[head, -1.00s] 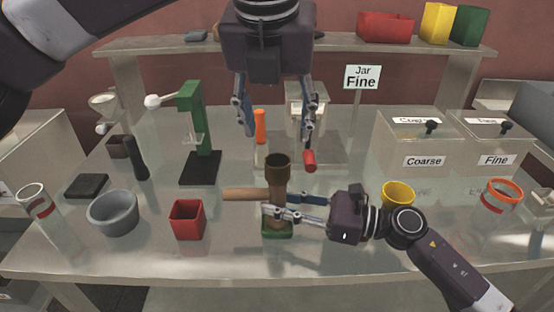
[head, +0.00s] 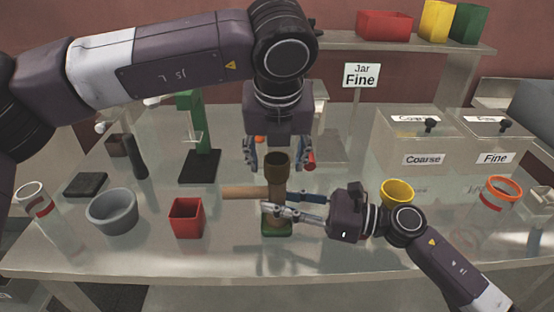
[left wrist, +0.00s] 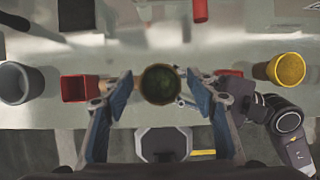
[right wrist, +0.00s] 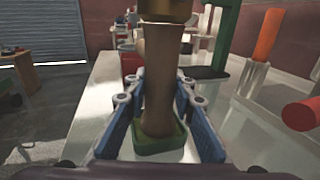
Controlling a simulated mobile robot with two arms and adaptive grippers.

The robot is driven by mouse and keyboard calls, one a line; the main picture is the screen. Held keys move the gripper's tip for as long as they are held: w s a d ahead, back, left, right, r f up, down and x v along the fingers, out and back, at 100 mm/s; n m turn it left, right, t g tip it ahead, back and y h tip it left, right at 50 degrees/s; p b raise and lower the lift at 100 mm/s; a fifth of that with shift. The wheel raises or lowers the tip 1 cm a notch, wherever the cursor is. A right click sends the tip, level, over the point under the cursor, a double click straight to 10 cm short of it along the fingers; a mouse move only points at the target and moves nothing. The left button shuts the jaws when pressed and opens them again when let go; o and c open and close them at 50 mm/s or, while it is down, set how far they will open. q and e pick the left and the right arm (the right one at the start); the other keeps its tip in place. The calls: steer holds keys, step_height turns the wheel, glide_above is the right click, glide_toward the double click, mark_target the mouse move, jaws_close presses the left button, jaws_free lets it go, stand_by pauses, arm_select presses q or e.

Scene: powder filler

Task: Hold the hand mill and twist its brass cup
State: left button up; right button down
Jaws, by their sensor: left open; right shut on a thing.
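The hand mill (head: 277,200) stands upright on a small green base (head: 277,229) near the front of the table. Its brass cup (head: 277,163) is on top; in the left wrist view the cup (left wrist: 160,84) shows from above, round and dark inside. My right gripper (head: 268,208) is shut on the mill's lower body; the right wrist view shows the body (right wrist: 158,75) between its fingers. My left gripper (head: 280,167) is open, pointing down above and around the cup, fingers apart on either side. In the left wrist view neither finger touches the cup.
A wooden handle (head: 245,193) lies left of the mill. A red square cup (head: 186,218) and a grey bowl (head: 112,212) stand farther left. A yellow cup (head: 397,194) stands right, behind my right arm. Coarse and Fine bins (head: 423,160) are at the back right.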

arm_select(q)
steer(key=shift+w+f, duration=0.1)
steer(key=shift+f, duration=0.15)
steer(key=c, duration=1.2)
steer(key=shift+o, duration=0.2)
steer(key=shift+m, duration=0.3)
steer(key=m+h, duration=0.1)
steer(key=m, duration=0.2)
steer(key=shift+m+h, duration=0.3)
steer(key=m, duration=0.2)
steer(key=m+g+h, duration=0.1)
steer(key=m, duration=0.2)
steer(key=shift+h, duration=0.3)
